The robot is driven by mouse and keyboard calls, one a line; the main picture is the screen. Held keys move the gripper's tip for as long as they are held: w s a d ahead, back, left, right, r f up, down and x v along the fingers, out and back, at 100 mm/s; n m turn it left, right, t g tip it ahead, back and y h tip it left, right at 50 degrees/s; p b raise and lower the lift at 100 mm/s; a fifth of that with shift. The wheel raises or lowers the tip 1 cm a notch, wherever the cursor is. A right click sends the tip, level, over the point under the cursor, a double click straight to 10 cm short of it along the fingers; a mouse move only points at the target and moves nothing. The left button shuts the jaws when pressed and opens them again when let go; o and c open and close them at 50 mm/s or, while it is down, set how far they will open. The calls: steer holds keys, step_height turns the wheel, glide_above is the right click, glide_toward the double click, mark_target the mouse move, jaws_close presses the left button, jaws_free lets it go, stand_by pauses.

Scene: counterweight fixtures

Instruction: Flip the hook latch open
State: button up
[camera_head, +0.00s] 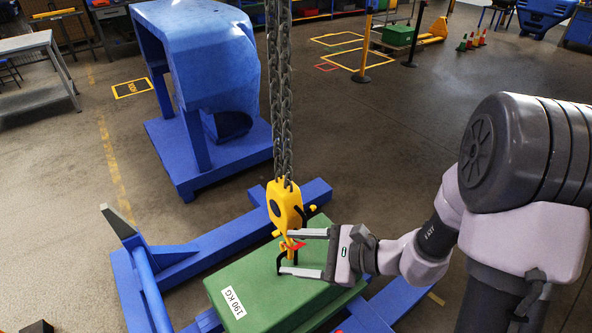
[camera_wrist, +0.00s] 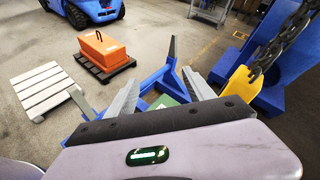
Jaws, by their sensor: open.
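A yellow hook block (camera_head: 285,206) hangs on chains (camera_head: 281,90) over a green weight marked 190 KG (camera_head: 245,285). A small red-orange latch (camera_head: 297,246) shows at the hook, just below the block. A dark lifting eye (camera_head: 281,263) stands on the weight under it; whether the hook passes through it is unclear. My gripper (camera_head: 287,251) is open, its two fingers reaching from the right on either side of the latch area. In the wrist view, the gripper (camera_wrist: 164,88) is open, the yellow block (camera_wrist: 240,92) is right of the fingers, and the latch is not distinguishable.
A blue frame (camera_head: 205,250) surrounds the weight, with an upright post at its left. A large blue machine housing (camera_head: 205,60) stands behind. Open floor lies to the left.

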steer(key=w+d+f+m+t, duration=0.3)
steer(key=w+d+f+m, duration=0.15)
steer(key=f, duration=0.25)
steer(key=m+t+h, duration=0.3)
steer(key=m+h, duration=0.3)
steer(key=m, duration=0.1)
glide_toward(300, 246)
steer(key=b+x, duration=0.4)
steer(key=x, duration=0.5)
steer(key=shift+w+a+f+b, duration=0.2)
steer(key=shift+w+f+b, duration=0.05)
steer(key=shift+w+b, duration=0.1)
jaws_close()
